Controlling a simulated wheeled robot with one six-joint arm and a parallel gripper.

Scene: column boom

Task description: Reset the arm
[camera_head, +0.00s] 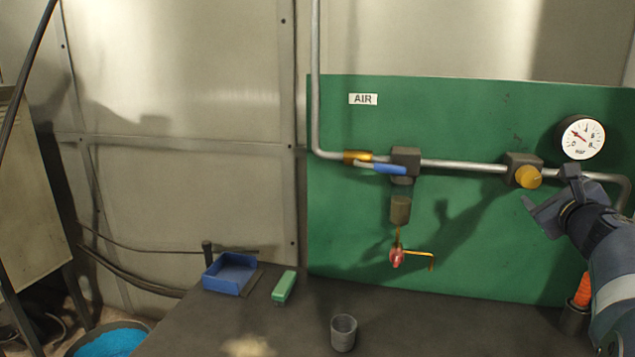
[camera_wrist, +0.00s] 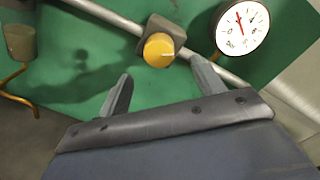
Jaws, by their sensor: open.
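My gripper (camera_head: 547,188) is at the right of the head view, raised in front of the green panel (camera_head: 470,250). In the wrist view its two grey fingers (camera_wrist: 161,72) stand wide apart with nothing between them. The yellow knob (camera_head: 528,177) on its dark block is just left of the gripper in the head view. In the wrist view the knob (camera_wrist: 158,50) shows beyond and between the fingertips; I cannot tell the exact gap. My arm comes in from the right edge.
A pressure gauge (camera_head: 580,138) is above the gripper. A grey pipe (camera_head: 460,165) crosses the panel, with a blue-handled valve (camera_head: 390,169). The dark bench holds a blue tray (camera_head: 226,281), green block (camera_head: 284,286) and grey cup (camera_head: 343,333).

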